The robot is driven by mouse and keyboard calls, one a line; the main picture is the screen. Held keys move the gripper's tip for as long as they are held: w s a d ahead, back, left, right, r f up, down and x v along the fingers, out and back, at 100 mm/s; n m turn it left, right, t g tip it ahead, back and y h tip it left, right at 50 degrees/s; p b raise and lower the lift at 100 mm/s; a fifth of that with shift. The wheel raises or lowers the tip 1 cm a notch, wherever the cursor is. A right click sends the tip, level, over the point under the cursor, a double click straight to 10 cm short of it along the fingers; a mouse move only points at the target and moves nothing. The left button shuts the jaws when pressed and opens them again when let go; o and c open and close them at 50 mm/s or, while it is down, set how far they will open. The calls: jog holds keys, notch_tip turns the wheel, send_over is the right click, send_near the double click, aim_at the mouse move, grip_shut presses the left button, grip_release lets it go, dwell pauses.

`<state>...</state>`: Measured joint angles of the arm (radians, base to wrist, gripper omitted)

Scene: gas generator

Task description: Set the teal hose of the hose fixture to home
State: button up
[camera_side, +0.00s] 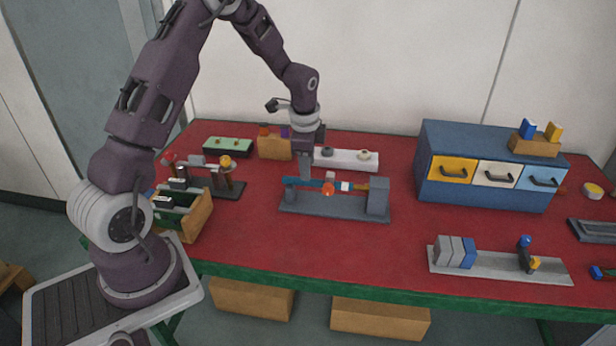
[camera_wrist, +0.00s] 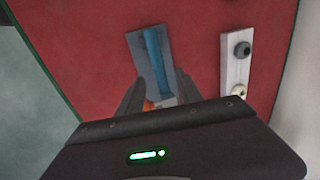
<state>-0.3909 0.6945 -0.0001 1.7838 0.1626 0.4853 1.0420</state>
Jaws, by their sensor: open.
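The hose fixture is a grey base (camera_side: 320,209) in the middle of the red table, with an upright grey block (camera_side: 378,196) at its right end. The teal hose (camera_side: 296,184) lies along its left half; right of it are an orange-red round part (camera_side: 328,190) and small white, blue and yellow parts. My gripper (camera_side: 305,177) points down over the hose, just left of the orange-red part. In the wrist view my gripper (camera_wrist: 160,90) has its fingers apart, with the teal hose (camera_wrist: 153,62) ahead between them. Whether the fingers touch the hose cannot be told.
A white bar with knobs (camera_side: 345,160) stands close behind the fixture. A blue drawer cabinet (camera_side: 487,166) is to the right, and a grey rail with blocks (camera_side: 500,262) is front right. A wooden box (camera_side: 183,215) and a dark stand (camera_side: 215,189) are left. Table in front of the fixture is clear.

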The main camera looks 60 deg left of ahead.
aim_at(317, 183)
jog(key=f, duration=0.5)
jog(key=shift+w+a, duration=0.3)
jog(key=shift+w, duration=0.05)
jog(key=shift+r, duration=0.1)
grip_shut()
dwell(0.8)
